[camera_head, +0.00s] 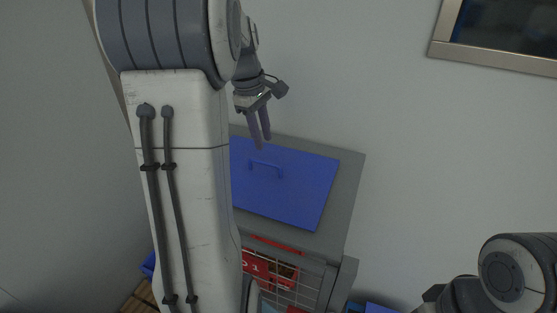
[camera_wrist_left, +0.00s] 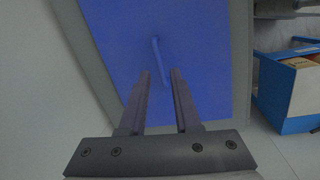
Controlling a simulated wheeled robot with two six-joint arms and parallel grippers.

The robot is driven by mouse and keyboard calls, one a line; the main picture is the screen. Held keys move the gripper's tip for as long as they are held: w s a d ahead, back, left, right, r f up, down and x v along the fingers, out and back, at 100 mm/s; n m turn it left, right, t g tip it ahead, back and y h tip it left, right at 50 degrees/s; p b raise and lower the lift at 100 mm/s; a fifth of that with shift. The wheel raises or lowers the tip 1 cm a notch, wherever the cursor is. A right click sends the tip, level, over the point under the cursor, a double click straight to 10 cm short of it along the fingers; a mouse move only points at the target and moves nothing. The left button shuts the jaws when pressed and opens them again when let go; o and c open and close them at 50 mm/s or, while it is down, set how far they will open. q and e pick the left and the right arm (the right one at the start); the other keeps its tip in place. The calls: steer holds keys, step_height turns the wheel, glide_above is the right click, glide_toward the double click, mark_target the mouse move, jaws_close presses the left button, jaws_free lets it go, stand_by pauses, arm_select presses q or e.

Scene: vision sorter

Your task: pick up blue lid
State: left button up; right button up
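The blue lid (camera_head: 300,190) is a flat blue panel with a thin raised handle (camera_head: 266,165), lying on top of a grey cabinet. My left gripper (camera_head: 262,143) is above the lid's far left part, near the handle. In the left wrist view the lid (camera_wrist_left: 205,35) fills the upper middle and its handle (camera_wrist_left: 159,60) stands just beyond the fingertips. My left gripper (camera_wrist_left: 161,74) is open there, with a gap between its fingers and nothing in it. My left arm hides the lid's left edge in the head view. My right gripper does not show clearly.
The grey cabinet top (camera_head: 345,190) surrounds the lid. Below it in the head view is a wire rack (camera_head: 300,288) with red items. A blue and white box (camera_wrist_left: 290,90) stands right of the cabinet in the wrist view. A framed dark panel (camera_head: 505,25) is at upper right.

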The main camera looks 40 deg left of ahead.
arm_select(q)
steer(key=p, duration=0.1)
glide_above(265, 163)
steer(key=shift+n, duration=0.3)
step_height(265, 163, down, 5)
steer(key=shift+s+a+r, duration=0.15)
steer(key=shift+r, duration=0.05)
steer(key=shift+f+p, duration=0.6)
steer(key=f, duration=0.1)
steer(key=f+p, duration=0.1)
steer(key=f, duration=0.1)
steer(key=shift+w+f, duration=0.25)
steer(key=shift+f, duration=0.05)
steer(key=shift+w+f, duration=0.1)
steer(key=shift+f, duration=0.25)
jaws_close()
